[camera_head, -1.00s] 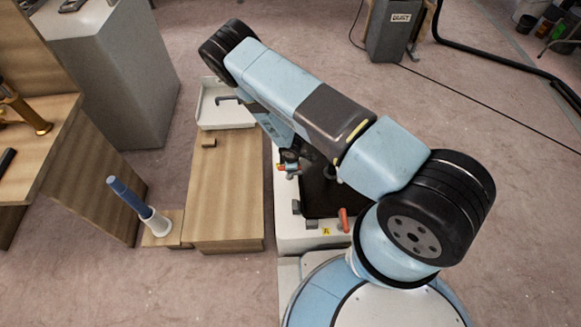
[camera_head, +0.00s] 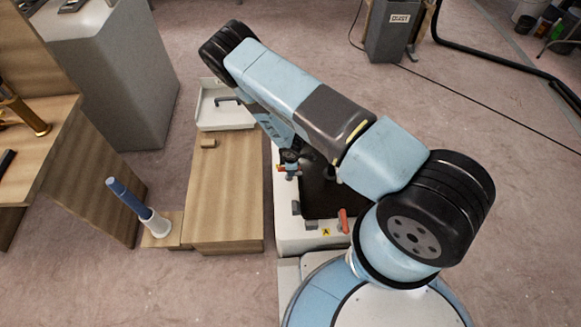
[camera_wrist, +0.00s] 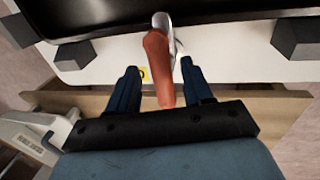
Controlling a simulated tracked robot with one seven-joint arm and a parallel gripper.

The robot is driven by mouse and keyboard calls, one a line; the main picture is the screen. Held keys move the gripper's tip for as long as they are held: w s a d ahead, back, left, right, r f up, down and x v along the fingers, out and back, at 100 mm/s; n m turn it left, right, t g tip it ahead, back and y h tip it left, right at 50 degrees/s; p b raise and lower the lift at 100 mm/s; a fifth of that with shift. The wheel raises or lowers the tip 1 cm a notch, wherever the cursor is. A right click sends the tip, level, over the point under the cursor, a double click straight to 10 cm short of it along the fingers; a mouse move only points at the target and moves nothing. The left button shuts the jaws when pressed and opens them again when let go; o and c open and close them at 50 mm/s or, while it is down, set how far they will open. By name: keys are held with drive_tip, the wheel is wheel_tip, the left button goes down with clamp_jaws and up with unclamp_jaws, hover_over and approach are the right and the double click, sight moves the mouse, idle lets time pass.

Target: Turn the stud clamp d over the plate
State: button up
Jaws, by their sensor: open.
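A stud clamp with an orange handle (camera_wrist: 158,62) and a metal end (camera_wrist: 163,22) sits on the white rim (camera_wrist: 215,45) beside the black plate (camera_wrist: 110,12). Its handle points away from the plate, toward my wrist. My gripper (camera_wrist: 160,80) is open, with one finger on each side of the handle; I cannot tell whether either finger touches it. In the head view, my gripper (camera_head: 289,158) is low over this clamp (camera_head: 283,168) at the left rim. The clamp's letter is not readable; part of a yellow label shows beside it.
Another orange-handled clamp (camera_head: 343,220) stands at the near rim by a yellow label (camera_head: 326,231). Dark blocks (camera_wrist: 75,55) sit along the rim on both sides. A wooden bench (camera_head: 228,190) with a white tray (camera_head: 224,115) adjoins on the left. My arm hides much of the plate.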

drive_tip(key=shift+r, duration=0.1)
wheel_tip(320, 180, up, 13)
drive_tip(key=s, duration=0.2)
drive_tip(key=shift+s, duration=0.35)
drive_tip(key=shift+r, duration=0.2)
idle(0.5)
